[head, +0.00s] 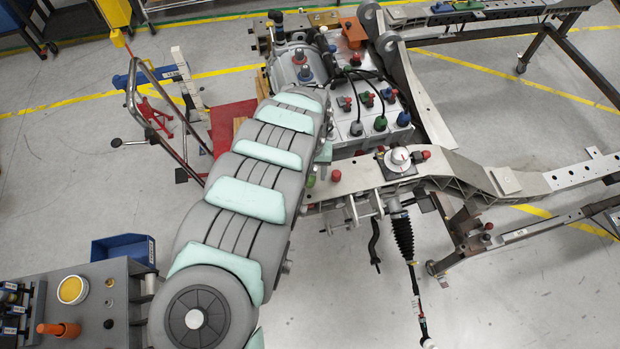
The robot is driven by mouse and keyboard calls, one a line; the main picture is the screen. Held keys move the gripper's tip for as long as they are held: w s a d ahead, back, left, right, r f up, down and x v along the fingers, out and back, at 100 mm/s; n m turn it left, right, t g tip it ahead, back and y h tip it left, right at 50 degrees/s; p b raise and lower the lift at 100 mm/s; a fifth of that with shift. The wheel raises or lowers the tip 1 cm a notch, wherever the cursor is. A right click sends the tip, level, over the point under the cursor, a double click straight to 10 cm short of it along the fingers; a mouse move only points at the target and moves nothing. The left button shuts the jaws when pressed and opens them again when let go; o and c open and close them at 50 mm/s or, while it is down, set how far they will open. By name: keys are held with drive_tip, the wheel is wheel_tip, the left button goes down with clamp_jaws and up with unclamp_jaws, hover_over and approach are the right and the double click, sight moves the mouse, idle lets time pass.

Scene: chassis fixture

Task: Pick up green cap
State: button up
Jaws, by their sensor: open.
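Several green caps are in the head view. One green cap (380,123) stands on the front of the white battery-like box (372,140), between a grey cap and a blue cap. A smaller green cap (367,99) sits on top of that box, beside red ones. Another green piece (310,181) shows at the chassis rail (350,172), close to the right side of my arm. I cannot tell which green cap is meant. My arm reaches up from the bottom to the left side of the box. My gripper is hidden behind the arm, so its distance from the caps cannot be seen.
Black cables arch over the box. A silver round part (399,156) sits on the rail beside red caps. A black steering boot and rod (404,240) hang below. A blue bin (124,248) and a grey bench (95,300) stand at left. Floor is clear at lower right.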

drive_tip(key=shift+s+f, duration=0.1)
drive_tip(key=shift+f, duration=1.35)
drive_tip(key=shift+c, duration=0.5)
clamp_jaws()
